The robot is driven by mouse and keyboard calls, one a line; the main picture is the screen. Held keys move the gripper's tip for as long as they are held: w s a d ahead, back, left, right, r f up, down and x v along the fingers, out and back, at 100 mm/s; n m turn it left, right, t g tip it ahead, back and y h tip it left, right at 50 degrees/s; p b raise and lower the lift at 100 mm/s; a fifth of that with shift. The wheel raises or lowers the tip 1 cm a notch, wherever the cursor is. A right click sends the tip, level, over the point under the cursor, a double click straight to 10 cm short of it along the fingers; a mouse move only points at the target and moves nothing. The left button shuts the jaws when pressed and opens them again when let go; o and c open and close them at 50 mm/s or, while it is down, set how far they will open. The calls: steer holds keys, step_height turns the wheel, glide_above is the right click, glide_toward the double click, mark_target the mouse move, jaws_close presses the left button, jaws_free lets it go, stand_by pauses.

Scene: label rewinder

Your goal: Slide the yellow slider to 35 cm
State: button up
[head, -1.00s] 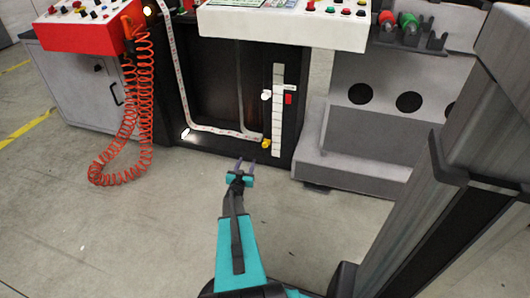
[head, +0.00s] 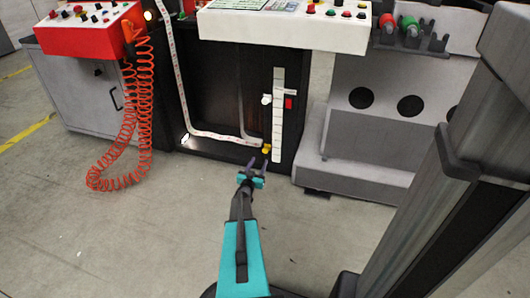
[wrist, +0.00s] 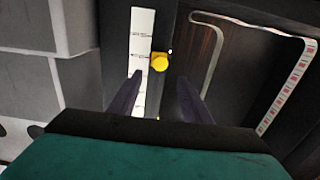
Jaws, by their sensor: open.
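The yellow slider (head: 266,149) sits near the low end of the white scale (head: 279,110) on the dark machine front, in the head view. In the wrist view the yellow slider (wrist: 159,62) shows as a round knob beside the white scale (wrist: 142,50), ahead of my fingertips. My gripper (head: 255,165) is open, with its two fingers just below the slider in the head view. In the wrist view my gripper (wrist: 158,82) has its fingers apart, one to each side of the slider's line. I see no contact. The scale marks are too small to read.
A red block (head: 289,103) and a white piece (head: 266,99) sit beside the scale. A white label strip (head: 220,136) runs left of it. A grey step (head: 350,180) stands at the right. A red coiled cable (head: 130,130) hangs at the left. The floor in front is clear.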

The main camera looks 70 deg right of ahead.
mark_target(265, 151)
steer(key=d+b, duration=0.1)
steer(key=d, duration=0.2)
steer(key=d+b, duration=0.1)
steer(key=d, duration=0.3)
steer(key=d+b, duration=0.1)
steer(key=d, duration=0.3)
steer(key=shift+w+d+b, duration=0.2)
steer(key=shift+w+b, duration=0.1)
steer(key=shift+b, duration=0.05)
jaws_close()
